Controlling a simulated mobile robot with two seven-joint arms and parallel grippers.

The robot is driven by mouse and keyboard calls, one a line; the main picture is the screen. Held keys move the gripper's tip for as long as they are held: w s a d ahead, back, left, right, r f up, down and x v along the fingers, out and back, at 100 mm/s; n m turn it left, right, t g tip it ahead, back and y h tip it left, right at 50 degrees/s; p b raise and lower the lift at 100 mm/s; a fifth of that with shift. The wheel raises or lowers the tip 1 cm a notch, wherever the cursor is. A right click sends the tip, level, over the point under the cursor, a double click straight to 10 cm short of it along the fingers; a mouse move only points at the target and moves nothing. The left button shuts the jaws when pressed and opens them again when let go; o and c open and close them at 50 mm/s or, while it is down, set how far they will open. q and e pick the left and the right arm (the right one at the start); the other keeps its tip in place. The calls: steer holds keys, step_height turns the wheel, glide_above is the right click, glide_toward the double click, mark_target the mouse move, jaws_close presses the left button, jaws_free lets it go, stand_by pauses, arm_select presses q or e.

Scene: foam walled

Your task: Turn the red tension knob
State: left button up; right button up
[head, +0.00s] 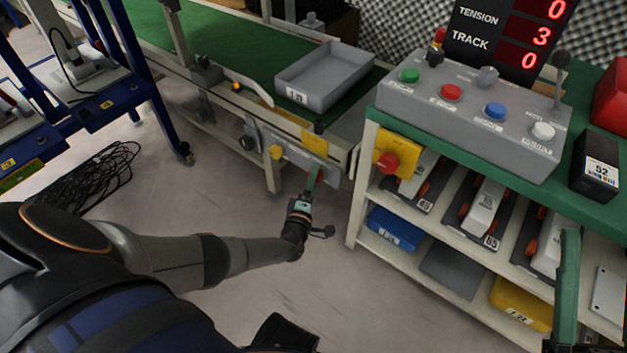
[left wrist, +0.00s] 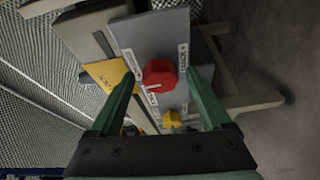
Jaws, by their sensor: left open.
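The red tension knob (left wrist: 160,75) sits on a grey plate (left wrist: 160,32) with white label strips, in the left wrist view. A white mark shows on its lower left side. My left gripper (left wrist: 162,92) is open, its green fingers on either side of the knob's line of view; contact cannot be told. In the head view my left gripper (head: 313,180) is at the grey plate (head: 292,154) on the conveyor's end and hides the knob. A display (head: 505,40) reads TENSION 3 and TRACK 0. A green finger of my right gripper (head: 567,285) shows at the lower right.
A yellow knob (head: 276,152) is on the same plate. A grey bin (head: 325,75) stands on the green conveyor. To the right, a bench carries a button box (head: 470,105); a red stop button (head: 388,163) is on its yellow side plate. Cables (head: 85,180) lie on the floor.

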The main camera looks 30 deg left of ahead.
arm_select(q)
steer(key=p+v, duration=0.5)
steer(key=v, duration=0.7)
steer(key=shift+s, duration=0.3)
arm_select(e)
steer(key=shift+m+t, duration=0.3)
steer(key=shift+m, duration=0.1)
steer(key=r, duration=0.6)
steer(key=shift+s+d, duration=0.1)
steer(key=shift+d, duration=0.3)
arm_select(q)
steer(key=shift+d, duration=0.15)
arm_select(e)
steer(key=shift+s, duration=0.1)
